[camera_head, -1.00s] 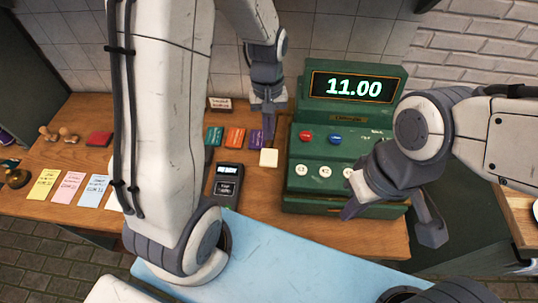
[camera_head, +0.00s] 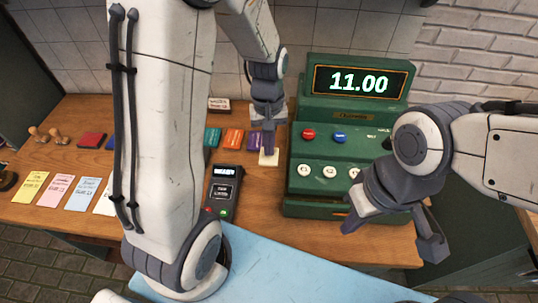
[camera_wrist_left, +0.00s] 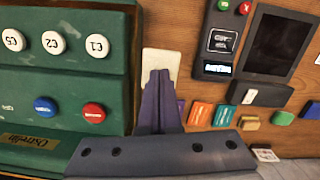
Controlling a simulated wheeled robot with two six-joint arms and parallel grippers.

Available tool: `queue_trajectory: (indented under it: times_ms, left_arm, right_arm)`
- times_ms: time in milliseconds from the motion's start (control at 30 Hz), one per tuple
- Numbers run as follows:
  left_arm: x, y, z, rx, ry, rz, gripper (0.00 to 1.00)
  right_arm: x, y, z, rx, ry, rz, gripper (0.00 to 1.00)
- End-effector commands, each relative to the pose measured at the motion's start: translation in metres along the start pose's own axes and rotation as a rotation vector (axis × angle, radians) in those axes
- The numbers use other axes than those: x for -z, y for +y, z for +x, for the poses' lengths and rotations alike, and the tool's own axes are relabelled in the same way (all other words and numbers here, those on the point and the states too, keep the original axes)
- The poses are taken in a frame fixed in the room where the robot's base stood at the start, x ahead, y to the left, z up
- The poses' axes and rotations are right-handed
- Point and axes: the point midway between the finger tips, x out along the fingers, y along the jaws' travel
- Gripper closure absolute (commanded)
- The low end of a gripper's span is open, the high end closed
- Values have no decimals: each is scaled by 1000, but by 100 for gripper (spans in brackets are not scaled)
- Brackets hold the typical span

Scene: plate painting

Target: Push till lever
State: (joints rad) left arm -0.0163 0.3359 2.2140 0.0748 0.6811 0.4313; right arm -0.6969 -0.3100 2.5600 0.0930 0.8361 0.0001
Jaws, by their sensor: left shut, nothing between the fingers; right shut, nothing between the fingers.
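The till (camera_head: 350,120) is a green register whose screen reads 11.00, with round white keys and red and blue buttons; it also shows in the left wrist view (camera_wrist_left: 60,85). I cannot make out a lever; my right arm covers the till's right side. My left gripper (camera_head: 268,146) is shut and empty, left of the till and pointing down at a small white pad (camera_head: 269,159). In the left wrist view its fingertips (camera_wrist_left: 158,77) overlap that pad.
A dark card reader (camera_head: 224,189) stands left of the till. Coloured cards (camera_head: 212,137) lie behind it, and paper slips (camera_head: 56,190) and stamps lie at the left of the wooden counter (camera_head: 130,108). A pale blue surface (camera_head: 290,262) is in front.

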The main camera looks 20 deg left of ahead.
Motion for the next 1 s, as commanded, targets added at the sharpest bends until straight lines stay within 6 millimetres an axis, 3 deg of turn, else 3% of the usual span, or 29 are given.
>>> queue_trajectory:
  times_ms: [433,667,867,1000]
  left_arm:
    - [4,0,43,0,-1,0,100]
    - [6,0,35,0,1,-1,100]
    - [28,0,23,-1,3,-2,100]
    - [34,0,24,0,2,1,100]
  right_arm:
    - [-2,2,30,0,0,0,100]
    - [-1,2,23,0,0,0,100]
    - [0,0,6,0,0,0,100]
    - [0,0,6,0,0,0,100]
